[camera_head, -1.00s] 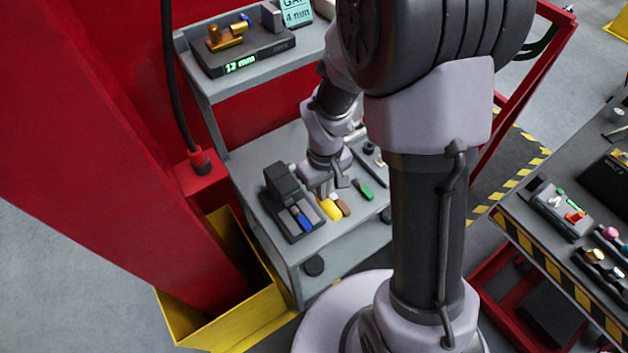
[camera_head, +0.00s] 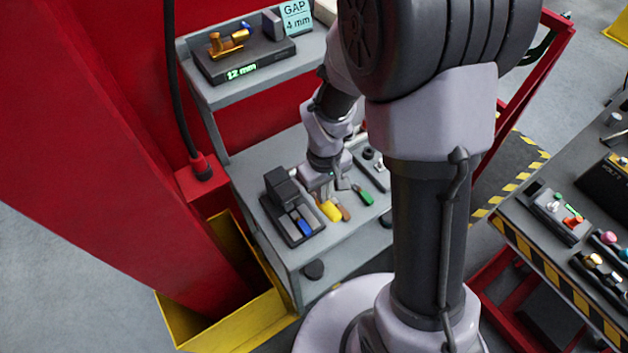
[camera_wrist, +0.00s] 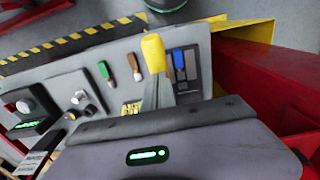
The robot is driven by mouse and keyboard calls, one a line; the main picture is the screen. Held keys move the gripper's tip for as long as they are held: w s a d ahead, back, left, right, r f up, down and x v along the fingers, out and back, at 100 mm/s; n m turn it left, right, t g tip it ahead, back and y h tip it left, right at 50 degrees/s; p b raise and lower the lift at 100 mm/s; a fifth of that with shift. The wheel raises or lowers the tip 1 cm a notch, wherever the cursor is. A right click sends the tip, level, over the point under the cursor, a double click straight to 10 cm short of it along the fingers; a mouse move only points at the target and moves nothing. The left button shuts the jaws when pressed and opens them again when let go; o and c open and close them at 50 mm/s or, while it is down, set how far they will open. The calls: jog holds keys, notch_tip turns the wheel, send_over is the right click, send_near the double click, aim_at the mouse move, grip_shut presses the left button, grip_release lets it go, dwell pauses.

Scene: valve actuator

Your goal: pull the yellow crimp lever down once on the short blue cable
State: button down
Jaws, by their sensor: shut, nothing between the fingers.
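The yellow lever handle (camera_head: 329,210) shows on the grey bench just right of a dark crimp fixture (camera_head: 279,185). In the wrist view the yellow handle (camera_wrist: 153,54) stands out large, with a grey tapered part below it; I cannot tell whether that part is the lever's arm or my finger. A short blue piece, likely the blue cable (camera_head: 305,225), lies in the fixture's dark base; blue also shows in the wrist view (camera_wrist: 179,62). My gripper (camera_head: 324,190) is shut and empty, just above and behind the yellow handle; I cannot tell whether they touch.
Brown (camera_head: 345,213) and green (camera_head: 365,196) handled tools lie right of the yellow handle. A shelf above holds a brass fitting on a dark display (camera_head: 241,73) reading 12 mm and a GAP 4 mm card (camera_head: 296,17). A yellow bin (camera_head: 235,320) stands at the lower left.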

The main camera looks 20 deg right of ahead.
notch_tip(320, 180, up, 10)
jog(key=p, duration=0.7)
jog(key=shift+p, duration=0.3)
dwell(0.4)
jog(key=s+a+m+t+y+b, duration=0.1)
jog(key=s+a+m+t+b, duration=0.1)
jog(key=s+b, duration=0.4)
jog(key=s+a+f+m+t+y+b, duration=0.1)
jog(key=s+m+b, duration=0.5)
jog(key=b, duration=1)
jog(key=s+a+t, duration=0.1)
jog(key=t, duration=0.1)
jog(key=shift+t+b, duration=0.4)
